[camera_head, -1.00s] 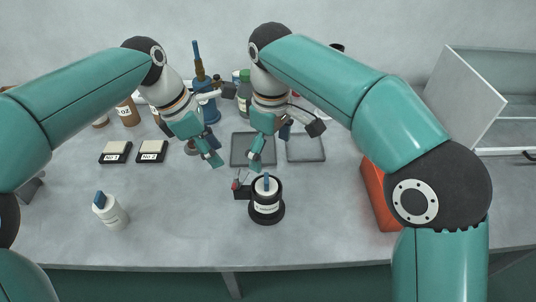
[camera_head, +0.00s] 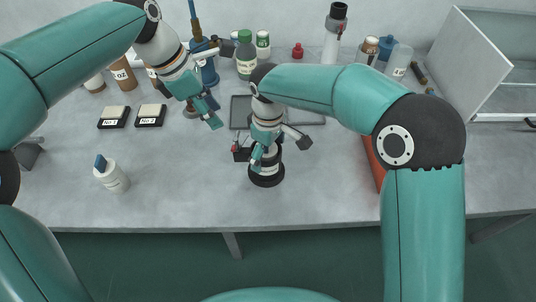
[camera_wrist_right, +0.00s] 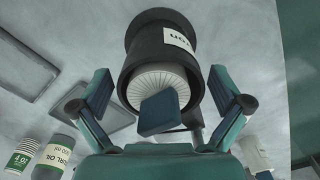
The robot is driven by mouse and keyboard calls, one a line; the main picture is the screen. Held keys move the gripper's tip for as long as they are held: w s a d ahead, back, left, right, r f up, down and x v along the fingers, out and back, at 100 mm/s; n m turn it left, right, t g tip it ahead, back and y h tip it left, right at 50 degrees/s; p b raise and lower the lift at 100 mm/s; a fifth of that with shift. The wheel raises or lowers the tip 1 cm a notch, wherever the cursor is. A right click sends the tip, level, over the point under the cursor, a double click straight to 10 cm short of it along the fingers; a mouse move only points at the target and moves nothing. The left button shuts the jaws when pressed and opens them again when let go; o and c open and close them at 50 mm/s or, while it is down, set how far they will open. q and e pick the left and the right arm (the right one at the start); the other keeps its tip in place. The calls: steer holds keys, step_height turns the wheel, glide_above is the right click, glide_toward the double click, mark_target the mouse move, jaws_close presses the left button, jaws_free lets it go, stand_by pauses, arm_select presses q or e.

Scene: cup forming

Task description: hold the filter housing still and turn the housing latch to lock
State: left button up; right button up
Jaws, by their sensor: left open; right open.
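The filter housing (camera_head: 266,178) is a black round body on a wide black base at the table's middle. In the right wrist view the housing (camera_wrist_right: 143,52) shows a white label and a white ribbed top, with the blue housing latch (camera_wrist_right: 158,113) standing across it. My right gripper (camera_head: 259,158) is directly over the housing and hides the latch in the head view. In the wrist view its open fingers (camera_wrist_right: 160,100) are on either side of the latch, apart from it. My left gripper (camera_head: 213,113) is open and empty, behind and left of the housing.
A white bottle with a blue top (camera_head: 112,176) stands at the front left. Two labelled blocks (camera_head: 150,115) lie behind it. Flat grey trays (camera_head: 240,110) lie behind the housing. An orange-red box (camera_head: 374,160) is to the right, partly behind my right arm.

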steer(key=shift+f, duration=0.85)
steer(key=shift+c, duration=0.2)
steer(key=c, duration=1.4)
